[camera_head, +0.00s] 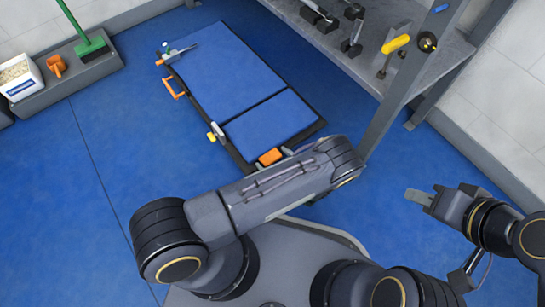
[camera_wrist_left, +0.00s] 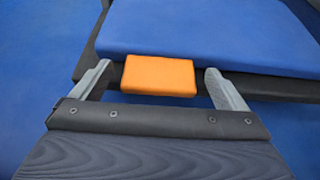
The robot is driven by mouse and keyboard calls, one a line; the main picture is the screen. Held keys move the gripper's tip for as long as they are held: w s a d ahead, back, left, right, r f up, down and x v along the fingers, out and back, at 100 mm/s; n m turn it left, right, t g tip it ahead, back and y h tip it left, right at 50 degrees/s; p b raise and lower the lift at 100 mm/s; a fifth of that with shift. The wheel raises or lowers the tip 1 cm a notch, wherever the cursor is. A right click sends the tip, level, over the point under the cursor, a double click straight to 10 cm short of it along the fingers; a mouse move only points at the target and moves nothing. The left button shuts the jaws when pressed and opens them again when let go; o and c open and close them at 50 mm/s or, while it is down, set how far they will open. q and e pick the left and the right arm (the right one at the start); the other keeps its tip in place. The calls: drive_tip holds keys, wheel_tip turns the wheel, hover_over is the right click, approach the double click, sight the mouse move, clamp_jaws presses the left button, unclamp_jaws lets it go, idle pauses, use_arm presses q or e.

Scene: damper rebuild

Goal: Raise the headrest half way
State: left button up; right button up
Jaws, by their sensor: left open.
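The blue padded creeper board (camera_head: 222,68) lies on the floor in the head view. Its shorter near pad, the likely headrest (camera_head: 268,120), looks flat and about level with the longer pad. An orange grip (camera_head: 270,157) sits at the near end of this pad. In the left wrist view the orange grip (camera_wrist_left: 158,75) lies between the two fingers of my left gripper (camera_wrist_left: 158,85), which is open, with gaps on both sides. My left arm hides part of the board's near end. My right gripper (camera_head: 424,196) is away to the right, over the floor; its opening is unclear.
A grey workbench (camera_head: 390,80) with dampers and tools stands at the upper right, its post (camera_head: 385,115) near my left wrist. Blue floor is clear at left.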

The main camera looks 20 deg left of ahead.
use_arm(q)
drive_tip(key=shift+r, duration=0.1)
drive_tip(key=c, duration=1.4)
drive_tip(key=r+h+p, duration=0.1)
drive_tip(key=r+p, duration=0.1)
drive_tip(key=a+r+g+h+p, duration=0.1)
drive_tip(key=r+p, duration=0.2)
drive_tip(key=w+r+g+p, duration=0.1)
drive_tip(key=r+p, duration=0.1)
drive_tip(key=p, duration=0.1)
drive_tip(key=shift+a+r+h, duration=0.15)
drive_tip(key=shift+r+h, duration=0.1)
drive_tip(key=shift+h, duration=0.15)
drive_tip(key=shift+w+a+r+p, duration=0.2)
drive_tip(key=shift+r+p, duration=0.15)
drive_tip(key=shift+p, duration=0.3)
drive_tip(key=o, duration=1.4)
